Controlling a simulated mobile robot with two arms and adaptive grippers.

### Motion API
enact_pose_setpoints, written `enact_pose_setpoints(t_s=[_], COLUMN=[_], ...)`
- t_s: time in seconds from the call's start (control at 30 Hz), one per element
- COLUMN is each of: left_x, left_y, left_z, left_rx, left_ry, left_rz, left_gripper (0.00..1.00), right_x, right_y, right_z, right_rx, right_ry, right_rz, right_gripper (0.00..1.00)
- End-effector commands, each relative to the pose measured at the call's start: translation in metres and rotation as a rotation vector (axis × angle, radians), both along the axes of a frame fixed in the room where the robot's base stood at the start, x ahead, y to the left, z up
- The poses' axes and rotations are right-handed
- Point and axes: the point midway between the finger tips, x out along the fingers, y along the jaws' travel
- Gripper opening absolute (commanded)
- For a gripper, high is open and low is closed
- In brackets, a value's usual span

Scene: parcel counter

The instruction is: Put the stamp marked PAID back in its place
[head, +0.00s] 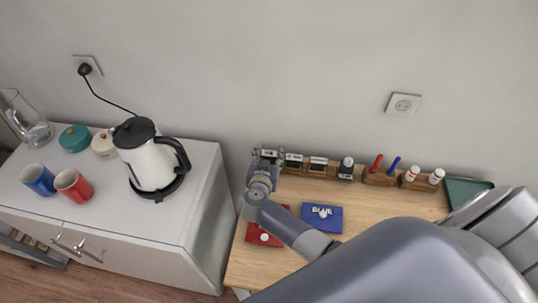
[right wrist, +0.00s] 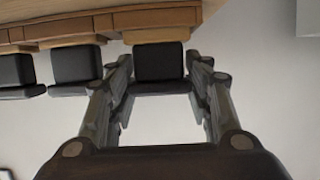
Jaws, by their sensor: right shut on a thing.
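My right gripper (head: 267,156) is at the left end of the wooden stamp rack (head: 305,172) by the wall. It is shut on a black stamp (right wrist: 158,62), which sits between the two fingers in the right wrist view, close against the wooden rack (right wrist: 150,20). I cannot read that stamp's label, so I cannot tell whether it is the one marked PAID. Beside it stand other black stamps with white labels (head: 293,158) (head: 318,162); two show in the right wrist view (right wrist: 75,64) (right wrist: 15,72). My left gripper is not in view.
A red pad (head: 262,236) and a blue pad (head: 335,219) lie in front. A kettle (head: 150,160) stands on the left cabinet.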

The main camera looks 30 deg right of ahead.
Motion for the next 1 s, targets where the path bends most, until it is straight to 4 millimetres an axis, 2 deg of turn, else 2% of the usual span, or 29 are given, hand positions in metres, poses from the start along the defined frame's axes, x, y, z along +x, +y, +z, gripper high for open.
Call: enact_pose_setpoints(t_s=[0.13, 0.17, 0.2, 0.53, 1.0], left_x=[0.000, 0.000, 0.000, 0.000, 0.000], left_y=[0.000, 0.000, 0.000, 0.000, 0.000], left_z=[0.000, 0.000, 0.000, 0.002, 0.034], left_rx=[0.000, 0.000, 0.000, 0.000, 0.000], left_ry=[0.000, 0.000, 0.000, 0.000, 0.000], left_rz=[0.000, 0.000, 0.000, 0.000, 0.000], left_gripper=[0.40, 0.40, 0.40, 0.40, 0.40], right_x=[0.000, 0.000, 0.000, -0.001, -0.028], right_y=[0.000, 0.000, 0.000, 0.001, 0.020], right_z=[0.000, 0.000, 0.000, 0.001, 0.015], right_rx=[0.000, 0.000, 0.000, 0.000, 0.001], right_ry=[0.000, 0.000, 0.000, 0.000, 0.003], right_rz=[0.000, 0.000, 0.000, 0.000, -0.001], right_gripper=[0.00, 0.53, 0.58, 0.58, 0.58])
